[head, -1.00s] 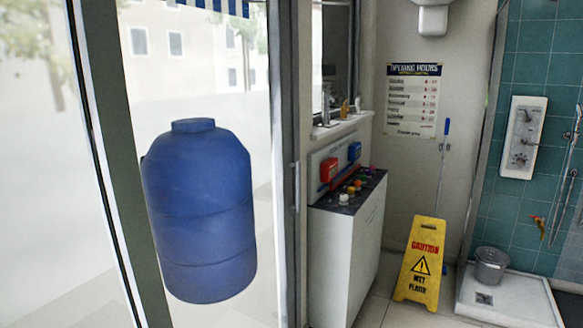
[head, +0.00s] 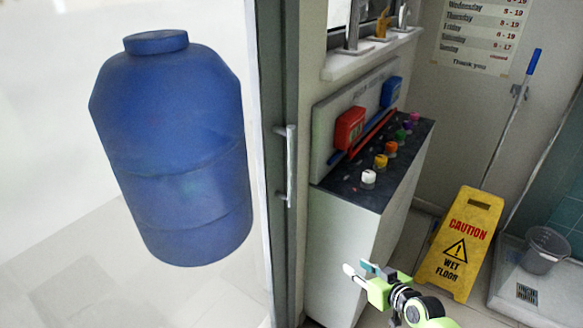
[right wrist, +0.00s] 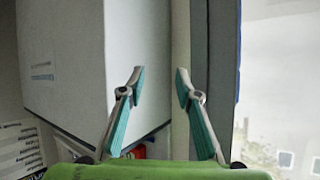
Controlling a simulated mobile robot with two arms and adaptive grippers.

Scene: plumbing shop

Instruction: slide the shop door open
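The shop door (head: 262,230) is a glass panel with a grey upright frame, at the left of the head view. Its upright metal bar handle (head: 289,165) is on the frame edge beside the white cabinet. My right gripper (head: 357,268) is low in the head view, to the right of and below the handle, apart from it. In the right wrist view its two fingers (right wrist: 160,75) are spread with nothing between them. A grey upright strip (right wrist: 222,80), seemingly door frame, stands to their right. I cannot make out the handle there. My left gripper is not in view.
A white cabinet (head: 345,250) with coloured knobs stands right of the door, close to my right gripper. A yellow wet floor sign (head: 460,245) and a grey bucket (head: 543,250) are further right. A big blue tank (head: 175,150) shows through the glass.

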